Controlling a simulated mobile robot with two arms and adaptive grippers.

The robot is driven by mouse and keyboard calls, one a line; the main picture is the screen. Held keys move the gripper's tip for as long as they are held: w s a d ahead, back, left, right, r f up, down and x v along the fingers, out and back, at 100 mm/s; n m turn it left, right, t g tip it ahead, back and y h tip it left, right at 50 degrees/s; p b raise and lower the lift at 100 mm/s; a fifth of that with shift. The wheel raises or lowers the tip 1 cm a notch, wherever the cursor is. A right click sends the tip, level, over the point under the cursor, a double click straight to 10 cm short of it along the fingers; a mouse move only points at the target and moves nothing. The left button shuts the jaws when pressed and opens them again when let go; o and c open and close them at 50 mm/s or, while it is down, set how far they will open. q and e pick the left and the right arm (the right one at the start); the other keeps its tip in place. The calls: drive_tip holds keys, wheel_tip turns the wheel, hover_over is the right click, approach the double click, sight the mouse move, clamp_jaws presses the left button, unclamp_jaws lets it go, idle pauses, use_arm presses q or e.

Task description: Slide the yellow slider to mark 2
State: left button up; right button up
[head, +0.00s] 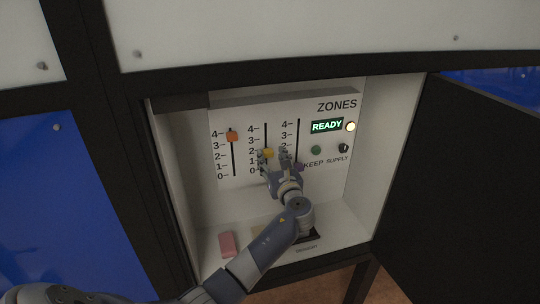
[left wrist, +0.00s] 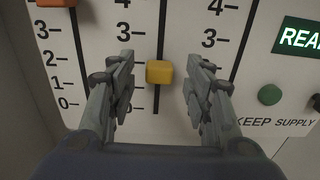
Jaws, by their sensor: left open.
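The yellow slider (head: 268,153) sits on the middle vertical slot of the white ZONES panel (head: 222,160). In the left wrist view the yellow slider (left wrist: 160,72) is below the 3 label, near the height of mark 2. The left finger hides labels there, so its exact mark cannot be told. My left gripper (head: 274,157) is open in front of the panel. In the left wrist view the gripper (left wrist: 158,78) has one finger on each side of the slider, with gaps and no visible contact. My right gripper is not in view.
An orange slider (head: 232,136) is high on the left slot. A purple slider (head: 299,167) is low on the right slot. A green button (head: 316,150), black knob (head: 343,148) and lit READY display (head: 326,126) are at right. A pink block (head: 227,244) lies on the cabinet floor.

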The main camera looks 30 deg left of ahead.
use_arm(q)
drive_tip(key=v, duration=0.9)
drive_tip(key=shift+s, duration=0.15)
drive_tip(key=shift+d, duration=0.1)
wheel_tip(320, 180, down, 20)
drive_tip(key=s+d+n+g+h, duration=0.1)
drive_tip(key=s+d+h, duration=0.1)
drive_tip(key=h, duration=0.3)
drive_tip(key=s+d+f+n+g+h, duration=0.25)
drive_tip(key=s+f, duration=0.35)
drive_tip(key=f, duration=0.5)
drive_tip(key=s+d+f+n+g+h, duration=0.1)
drive_tip(key=s+f+n+h, duration=0.15)
drive_tip(key=s+f, duration=0.6)
drive_tip(key=s+d+f+n+g+h, duration=0.15)
drive_tip(key=s+f+n, duration=0.25)
drive_tip(key=s+f, duration=0.45)
drive_tip(key=s+d+f+n+g+h, duration=0.1)
drive_tip(key=s+d+f+n+g, duration=0.1)
drive_tip(key=s+f+n, duration=0.5)
drive_tip(key=s+f+n+g, duration=0.1)
drive_tip(key=s+f+n, duration=0.2)
drive_tip(key=s, duration=0.7)
drive_tip(key=s+d+f+n+g+h, duration=0.1)
drive_tip(key=s+f+n, duration=0.2)
drive_tip(key=s, duration=0.8)
drive_tip(key=shift+s+f+n+g, duration=0.2)
drive_tip(key=shift+s+n+g, duration=0.05)
drive_tip(key=shift+n+g, duration=0.05)
